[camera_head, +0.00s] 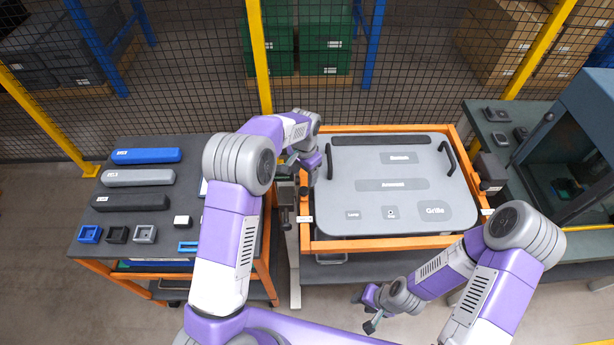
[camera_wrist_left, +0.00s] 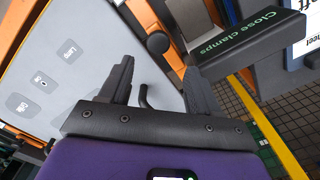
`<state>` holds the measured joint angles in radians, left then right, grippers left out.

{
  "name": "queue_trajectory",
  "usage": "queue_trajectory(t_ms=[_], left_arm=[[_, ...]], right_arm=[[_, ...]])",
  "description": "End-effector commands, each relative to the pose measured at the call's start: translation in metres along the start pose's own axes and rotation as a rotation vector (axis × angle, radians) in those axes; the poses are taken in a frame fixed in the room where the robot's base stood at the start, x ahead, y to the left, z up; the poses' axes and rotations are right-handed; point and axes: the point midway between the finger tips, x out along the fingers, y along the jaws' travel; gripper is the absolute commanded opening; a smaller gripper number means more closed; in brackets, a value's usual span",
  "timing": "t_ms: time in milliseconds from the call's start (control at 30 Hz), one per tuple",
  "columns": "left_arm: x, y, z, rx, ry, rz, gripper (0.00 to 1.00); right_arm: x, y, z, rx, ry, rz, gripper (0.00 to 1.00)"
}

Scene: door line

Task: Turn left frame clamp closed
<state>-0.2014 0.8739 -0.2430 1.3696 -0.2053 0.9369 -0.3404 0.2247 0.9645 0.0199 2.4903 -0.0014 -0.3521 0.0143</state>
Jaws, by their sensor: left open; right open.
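The orange frame (camera_head: 309,225) holds a grey door panel (camera_head: 350,170). The left frame clamp (camera_head: 286,194) is a dark block on a post at the frame's left side, partly hidden by my left arm. In the left wrist view a dark block (camera_wrist_left: 262,38) reads "Close clamps", and a round dark knob (camera_wrist_left: 157,43) sits beside it. My left gripper (camera_head: 307,165) is open by the clamp. In the left wrist view its fingers (camera_wrist_left: 160,70) are apart with nothing held between them, just short of the knob. My right gripper (camera_head: 370,308) is open and empty in front of the frame.
The right clamp (camera_head: 491,170) stands at the frame's right side. A table at left carries blue, grey and black handles (camera_head: 138,177) and small square parts (camera_head: 145,234). A mesh fence (camera_head: 190,80) stands behind. A machine cabinet (camera_head: 580,150) is at right.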

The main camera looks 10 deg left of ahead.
Motion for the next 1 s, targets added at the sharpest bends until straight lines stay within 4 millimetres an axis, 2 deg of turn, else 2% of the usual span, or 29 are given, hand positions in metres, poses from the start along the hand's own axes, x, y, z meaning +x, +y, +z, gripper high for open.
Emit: queue_trajectory(t_ms=[200, 400, 533, 767, 833, 1000], left_arm=[[0.035, 0.0, 0.002, -0.001, -0.005, 0.003, 0.63], [0.06, 0.0, 0.001, 0.0, -0.003, 0.001, 0.63], [0.068, 0.0, 0.001, 0.0, -0.002, 0.001, 0.63], [0.069, 0.0, 0.001, -0.001, 0.0, 0.001, 0.63], [0.069, 0.0, 0.001, -0.001, 0.0, 0.001, 0.56], [0.069, 0.0, 0.001, -0.001, 0.0, 0.001, 0.3]], right_arm=[[-0.004, -0.001, 0.001, 0.0, -0.001, 0.0, 0.43], [-0.007, -0.002, 0.001, 0.0, -0.001, 0.0, 0.43], [-0.007, -0.003, 0.0, 0.0, 0.0, 0.0, 0.43], [-0.007, -0.003, 0.001, 0.0, 0.0, 0.0, 0.43], [-0.007, -0.003, 0.001, 0.0, 0.0, 0.0, 0.43], [-0.007, -0.003, 0.001, 0.0, 0.0, 0.0, 0.43]])
